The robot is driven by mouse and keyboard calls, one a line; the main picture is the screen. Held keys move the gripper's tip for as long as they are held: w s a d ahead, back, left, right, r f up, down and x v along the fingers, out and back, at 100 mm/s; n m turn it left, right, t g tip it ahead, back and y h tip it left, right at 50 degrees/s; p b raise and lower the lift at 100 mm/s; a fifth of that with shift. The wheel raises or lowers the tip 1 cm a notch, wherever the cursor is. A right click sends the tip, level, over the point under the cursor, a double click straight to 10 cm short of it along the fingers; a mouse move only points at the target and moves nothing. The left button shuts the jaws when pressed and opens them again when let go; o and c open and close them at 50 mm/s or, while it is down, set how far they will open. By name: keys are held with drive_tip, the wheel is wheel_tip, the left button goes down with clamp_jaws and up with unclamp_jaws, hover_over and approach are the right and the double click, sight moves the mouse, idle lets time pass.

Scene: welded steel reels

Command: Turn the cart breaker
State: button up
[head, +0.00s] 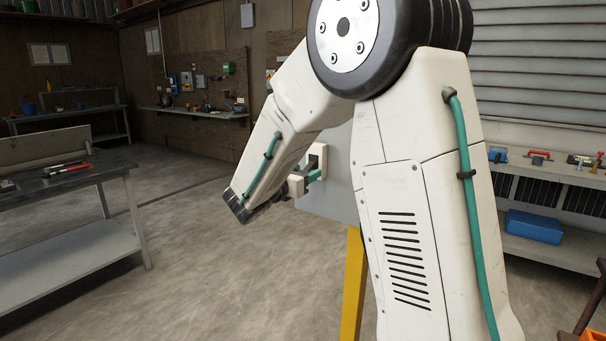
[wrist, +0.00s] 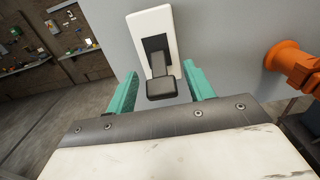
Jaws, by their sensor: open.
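The cart breaker shows in the wrist view as a white plate with a dark slot and a dark grey lever (wrist: 158,82) sticking out toward me. It is mounted on a grey panel (wrist: 225,45), which also shows in the head view (head: 333,190) on a yellow post (head: 352,285). My gripper (wrist: 162,85) is open, with one teal finger on each side of the lever. The left finger is a little apart from the lever, and the right finger is close to it. I cannot tell whether it touches.
An orange round fitting (wrist: 292,65) sticks out of the panel at the right in the wrist view. A workbench (head: 70,175) stands at the left in the head view. A shelf with a blue box (head: 534,227) is at the right. The floor between is clear.

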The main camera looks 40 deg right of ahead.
sight(309, 165)
drive_tip(key=shift+c, duration=0.3)
drive_tip(key=c, duration=0.9)
drive_tip(key=shift+r, duration=0.1)
wheel_tip(309, 165, up, 2)
drive_tip(key=y, duration=0.2)
drive_tip(key=g+y, duration=0.1)
drive_tip(key=y, duration=0.1)
drive_tip(key=shift+a+g, duration=0.1)
drive_tip(key=shift+g, duration=0.2)
drive_tip(key=y, duration=0.1)
drive_tip(key=r+g+y, duration=0.1)
drive_tip(key=y, duration=0.1)
drive_tip(key=r+y, duration=0.1)
drive_tip(key=y, duration=0.1)
drive_tip(key=shift+w+d+g, duration=0.1)
drive_tip(key=shift+d+g, duration=0.2)
drive_tip(key=shift+g, duration=0.1)
drive_tip(key=shift+y, duration=0.3)
drive_tip(key=o, duration=1)
drive_tip(key=shift+c, duration=0.2)
